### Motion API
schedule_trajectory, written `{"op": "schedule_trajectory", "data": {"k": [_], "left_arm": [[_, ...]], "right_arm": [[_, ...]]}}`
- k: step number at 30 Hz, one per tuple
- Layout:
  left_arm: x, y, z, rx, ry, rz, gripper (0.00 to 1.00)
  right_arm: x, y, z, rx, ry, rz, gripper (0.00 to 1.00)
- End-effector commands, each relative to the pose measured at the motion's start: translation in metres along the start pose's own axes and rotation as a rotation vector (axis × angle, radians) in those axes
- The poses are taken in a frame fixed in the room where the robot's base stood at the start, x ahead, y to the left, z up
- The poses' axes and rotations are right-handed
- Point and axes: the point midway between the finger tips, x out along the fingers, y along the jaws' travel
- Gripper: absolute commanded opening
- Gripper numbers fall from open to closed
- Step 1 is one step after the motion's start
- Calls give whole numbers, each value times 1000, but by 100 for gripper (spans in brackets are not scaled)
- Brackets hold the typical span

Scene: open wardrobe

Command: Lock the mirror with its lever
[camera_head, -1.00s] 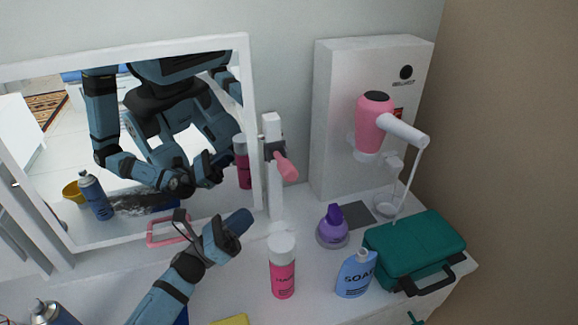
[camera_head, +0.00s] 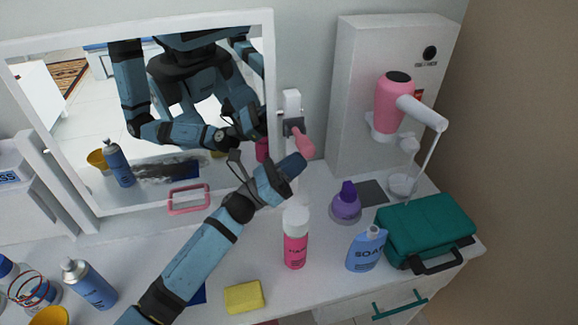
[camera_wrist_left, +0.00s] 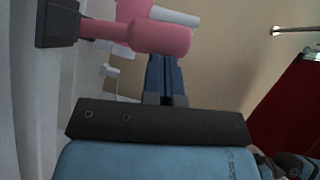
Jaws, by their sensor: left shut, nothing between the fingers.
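The mirror (camera_head: 269,75) is a white-framed panel at the left of the head view, with a pink handle (camera_head: 188,200) at its lower edge. It reflects my body. The pink lever (camera_head: 303,143) sits on a dark mount on a white post just right of the frame. It also shows in the left wrist view (camera_wrist_left: 155,37), sticking out sideways from its dark mount (camera_wrist_left: 57,23). My left gripper (camera_head: 299,161) is shut and empty, just below the lever in the head view. In the wrist view its fingers (camera_wrist_left: 165,72) end just under the lever; contact is not clear. My right gripper is not directly visible.
A pink spray can (camera_head: 295,245), purple bottle (camera_head: 346,203), blue soap bottle (camera_head: 365,250) and green case (camera_head: 428,231) stand on the counter at right. A pink hair dryer (camera_head: 393,100) hangs on a white box. A yellow sponge (camera_head: 244,297) lies in front.

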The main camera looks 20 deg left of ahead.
Motion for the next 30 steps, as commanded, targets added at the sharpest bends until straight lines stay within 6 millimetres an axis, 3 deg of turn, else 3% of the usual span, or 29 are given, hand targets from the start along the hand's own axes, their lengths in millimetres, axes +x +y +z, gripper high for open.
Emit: {"op": "schedule_trajectory", "data": {"k": [21, 30], "left_arm": [[4, -3, 6, -63, -1, 42, 0], [10, -6, 16, -150, -1, 100, 0]], "right_arm": [[-3, 1, 0, 3, -12, 2, 43], [-12, 0, -15, -8, 6, 5, 43]]}}
